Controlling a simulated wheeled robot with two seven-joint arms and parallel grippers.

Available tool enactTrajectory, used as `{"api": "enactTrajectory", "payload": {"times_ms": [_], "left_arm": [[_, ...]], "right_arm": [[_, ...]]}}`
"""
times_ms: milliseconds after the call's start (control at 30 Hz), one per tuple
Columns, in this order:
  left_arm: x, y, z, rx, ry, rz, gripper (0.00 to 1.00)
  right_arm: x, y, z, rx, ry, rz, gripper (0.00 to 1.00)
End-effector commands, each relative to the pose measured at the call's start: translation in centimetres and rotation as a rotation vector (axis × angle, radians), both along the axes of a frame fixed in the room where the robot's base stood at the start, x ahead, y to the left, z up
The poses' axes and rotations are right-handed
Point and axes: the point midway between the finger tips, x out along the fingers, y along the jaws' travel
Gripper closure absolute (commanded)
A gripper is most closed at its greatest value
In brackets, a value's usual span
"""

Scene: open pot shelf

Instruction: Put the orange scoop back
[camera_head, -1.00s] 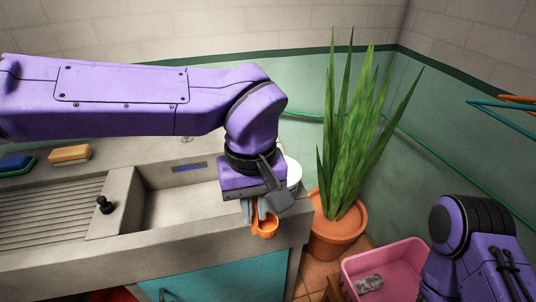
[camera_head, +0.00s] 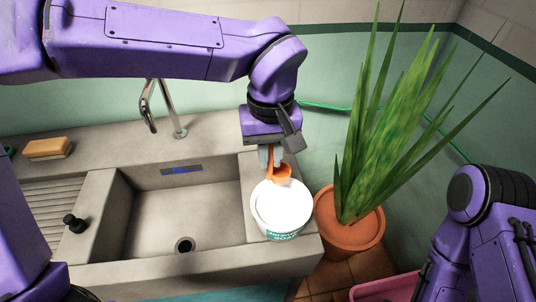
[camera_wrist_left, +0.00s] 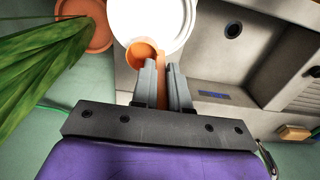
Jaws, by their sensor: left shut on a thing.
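My left gripper (camera_head: 270,158) is shut on the handle of the orange scoop (camera_head: 280,173), close to the far side of a white tub (camera_head: 282,207). The tub stands on the counter right of the sink and has teal lettering on its front. In the left wrist view the scoop's handle runs between the fingers (camera_wrist_left: 163,80), and its bowl (camera_wrist_left: 141,54) overlaps the edge of the white tub (camera_wrist_left: 150,18). I cannot tell whether the scoop touches the tub. My right gripper is out of view; only its arm shows at the right.
The sink basin (camera_head: 188,215) lies left of the tub, with a faucet (camera_head: 168,108) behind it. A potted plant in a terracotta pot (camera_head: 352,232) stands close on the right. A yellow sponge (camera_head: 48,148) lies at the back left. A pink bin (camera_head: 388,287) is at lower right.

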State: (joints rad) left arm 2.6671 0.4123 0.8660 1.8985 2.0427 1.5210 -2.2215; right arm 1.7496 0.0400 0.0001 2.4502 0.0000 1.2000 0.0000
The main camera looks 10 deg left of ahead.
Motion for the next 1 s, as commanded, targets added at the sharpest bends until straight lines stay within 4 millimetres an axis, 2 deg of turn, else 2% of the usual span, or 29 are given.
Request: {"api": "enactTrajectory", "payload": {"times_ms": [33,200,300,400,567,633,767,1000], "left_arm": [[1.4,0.5,-0.4,0.002,0.002,0.002,1.00],[5.6,2.1,-2.4,0.004,0.004,0.003,1.00],[7.0,2.8,-4.8,0.003,0.005,0.002,1.00],[8.2,3.3,-6.3,0.003,0.003,0.002,1.00],[9.3,3.7,-7.8,0.001,0.004,0.003,1.00],[9.9,4.0,-8.9,0.004,0.004,0.001,1.00],[9.8,3.9,-11.1,0.003,0.004,0.001,1.00],[9.8,3.9,-11.5,-0.001,0.002,0.003,1.00]], "right_arm": [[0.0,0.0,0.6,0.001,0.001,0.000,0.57],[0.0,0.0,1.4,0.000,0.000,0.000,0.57],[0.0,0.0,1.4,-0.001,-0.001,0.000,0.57],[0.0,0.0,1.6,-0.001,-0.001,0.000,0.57],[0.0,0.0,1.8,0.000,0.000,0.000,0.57],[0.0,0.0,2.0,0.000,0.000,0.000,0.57],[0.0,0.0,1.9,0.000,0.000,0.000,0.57],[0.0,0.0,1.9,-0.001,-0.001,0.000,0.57]]}}
